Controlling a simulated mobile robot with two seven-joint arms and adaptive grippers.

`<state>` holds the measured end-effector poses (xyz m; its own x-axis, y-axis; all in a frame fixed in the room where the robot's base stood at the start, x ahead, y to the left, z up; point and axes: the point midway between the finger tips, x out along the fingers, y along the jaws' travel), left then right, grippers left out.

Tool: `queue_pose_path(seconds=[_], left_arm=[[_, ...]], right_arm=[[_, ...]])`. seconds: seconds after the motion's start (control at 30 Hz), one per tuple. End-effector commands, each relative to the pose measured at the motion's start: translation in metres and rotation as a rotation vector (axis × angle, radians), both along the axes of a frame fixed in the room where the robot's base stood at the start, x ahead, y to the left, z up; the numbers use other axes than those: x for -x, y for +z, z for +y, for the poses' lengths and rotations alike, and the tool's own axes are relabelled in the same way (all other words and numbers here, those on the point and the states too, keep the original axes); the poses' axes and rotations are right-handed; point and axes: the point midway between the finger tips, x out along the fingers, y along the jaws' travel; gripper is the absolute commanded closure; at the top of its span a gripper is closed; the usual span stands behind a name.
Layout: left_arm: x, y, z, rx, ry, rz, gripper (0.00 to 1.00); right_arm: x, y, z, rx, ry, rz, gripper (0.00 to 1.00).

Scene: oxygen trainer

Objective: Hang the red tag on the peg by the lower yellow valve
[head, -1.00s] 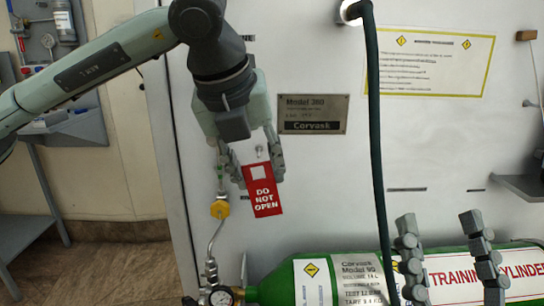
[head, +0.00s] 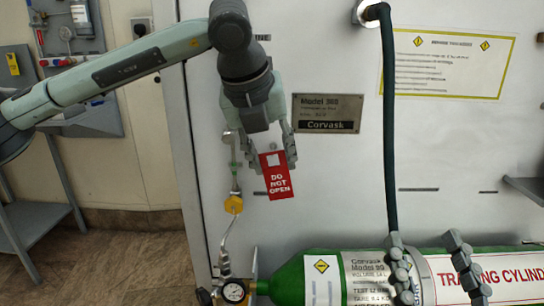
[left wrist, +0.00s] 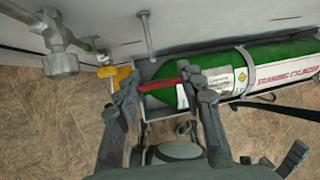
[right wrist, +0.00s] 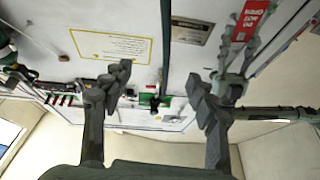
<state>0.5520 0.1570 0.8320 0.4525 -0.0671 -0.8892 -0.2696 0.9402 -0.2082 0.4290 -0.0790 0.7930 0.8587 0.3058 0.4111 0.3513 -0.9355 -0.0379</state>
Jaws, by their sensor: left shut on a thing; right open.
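My left gripper (head: 273,160) is shut on the red DO NOT OPEN tag (head: 277,182), which hangs below its fingers in front of the white panel. In the left wrist view the tag (left wrist: 167,83) shows nearly edge-on between the fingers. A thin metal peg (left wrist: 147,35) stands out from the panel there, apart from the tag in the picture; in the head view I cannot make it out behind gripper and tag. The lower yellow valve (head: 234,204) is left of and below the tag. My right gripper (head: 432,268) is open and empty before the green cylinder.
The green training cylinder (head: 290,281) lies along the panel's bottom, with a gauge (head: 234,291) at its left end. A dark hose (head: 389,130) hangs between the two grippers. A grey shelf (head: 525,187) juts out at right.

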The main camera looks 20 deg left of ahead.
Motion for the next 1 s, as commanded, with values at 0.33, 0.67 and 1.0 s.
queue_pose_path(seconds=[0.33,0.67,1.0], left_arm=[[-0.016,-0.001,0.005,0.001,0.002,0.001,0.78],[-0.023,-0.002,0.007,0.001,0.001,0.001,0.78],[-0.031,-0.002,0.009,0.0,0.002,0.001,0.78]], right_arm=[[-0.006,-0.019,0.001,0.046,0.0,0.114,0.41],[-0.013,-0.037,-0.003,0.088,-0.013,0.193,0.41],[-0.018,-0.053,-0.008,0.128,-0.027,0.271,0.41]])
